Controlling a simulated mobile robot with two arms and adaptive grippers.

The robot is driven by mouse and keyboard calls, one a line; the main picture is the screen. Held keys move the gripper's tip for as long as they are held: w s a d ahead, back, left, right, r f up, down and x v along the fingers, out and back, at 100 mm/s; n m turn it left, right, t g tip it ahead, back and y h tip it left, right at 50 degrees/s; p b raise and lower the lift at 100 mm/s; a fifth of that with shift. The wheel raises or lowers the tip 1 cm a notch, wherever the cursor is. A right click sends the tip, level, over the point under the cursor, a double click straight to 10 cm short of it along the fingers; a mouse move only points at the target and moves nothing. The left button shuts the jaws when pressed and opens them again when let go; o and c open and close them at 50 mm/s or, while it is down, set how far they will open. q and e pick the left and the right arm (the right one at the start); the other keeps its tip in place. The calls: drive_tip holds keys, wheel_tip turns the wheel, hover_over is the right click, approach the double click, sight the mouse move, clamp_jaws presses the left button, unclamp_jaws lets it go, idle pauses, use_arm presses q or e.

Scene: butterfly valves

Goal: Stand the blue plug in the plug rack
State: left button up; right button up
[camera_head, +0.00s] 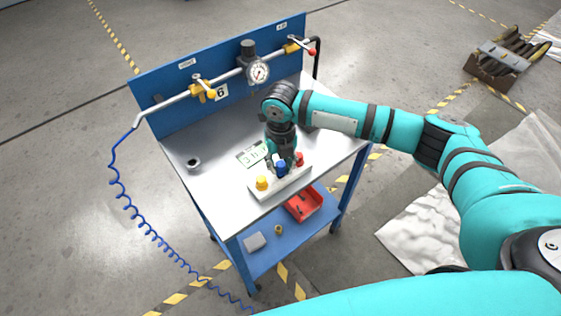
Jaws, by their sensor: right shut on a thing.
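The blue plug (281,168) is upright at the plug rack, between a yellow plug (262,183) and a red plug (299,158). The plug rack (266,194) is a pale block along the front edge of the metal table. My right gripper (279,165) points down over the rack and is shut on the blue plug. The fingers hide part of the plug, and I cannot tell whether its lower end is seated in the rack. My left gripper is out of the picture.
A dark ring-shaped part (194,164) stands on the table's left. A blue back panel (172,88) carries a pipe, a gauge (258,71) and valves. A red bin (304,204) is on the lower shelf. The table's left side is mostly clear.

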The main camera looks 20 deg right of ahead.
drive_tip(key=shift+f, duration=0.25)
idle(0.3)
drive_tip(key=shift+f, duration=0.3)
idle(0.7)
drive_tip(key=o, duration=1.5)
drive_tip(key=shift+r, duration=0.1)
drive_tip(key=shift+r+p, duration=3.7)
drive_tip(key=shift+p, duration=0.15)
